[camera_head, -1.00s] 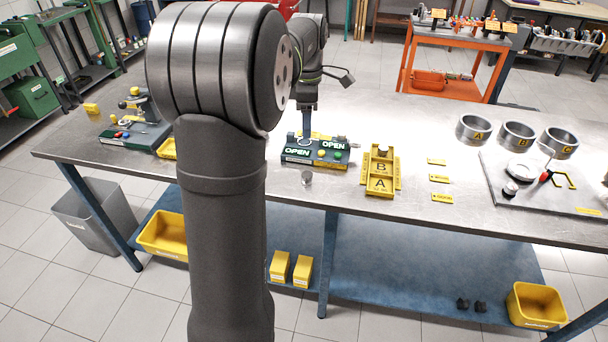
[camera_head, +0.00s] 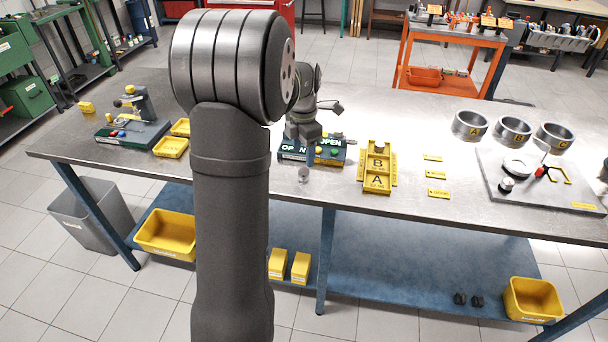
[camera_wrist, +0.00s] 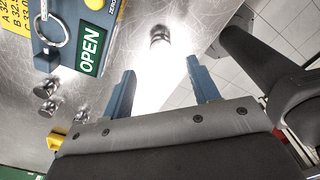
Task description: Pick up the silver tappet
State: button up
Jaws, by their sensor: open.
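A small silver tappet (camera_head: 304,174), a short shiny cylinder, stands alone on the metal bench in front of the green-lit OPEN panel. In the wrist view the tappet (camera_wrist: 159,36) is beyond my fingertips and roughly between their lines, with bright glare beside it. My gripper (camera_wrist: 160,72) is open and empty, its two blue fingers wide apart. In the head view my gripper (camera_head: 309,158) hangs just above and behind the tappet, apart from it, and partly covers the panel.
The OPEN panel (camera_head: 291,154) stands close behind the tappet; its OPEN sign (camera_wrist: 90,50) is left in the wrist view. A yellow A/B holder (camera_head: 376,181) is to the right. Bench between is clear.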

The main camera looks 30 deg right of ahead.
aim_at(304, 171)
jog(key=shift+s+f, duration=0.1)
jog(key=shift+f, duration=3.4)
jog(key=c, duration=1)
jog(key=shift+c, duration=0.2)
jog(key=shift+r, duration=0.1)
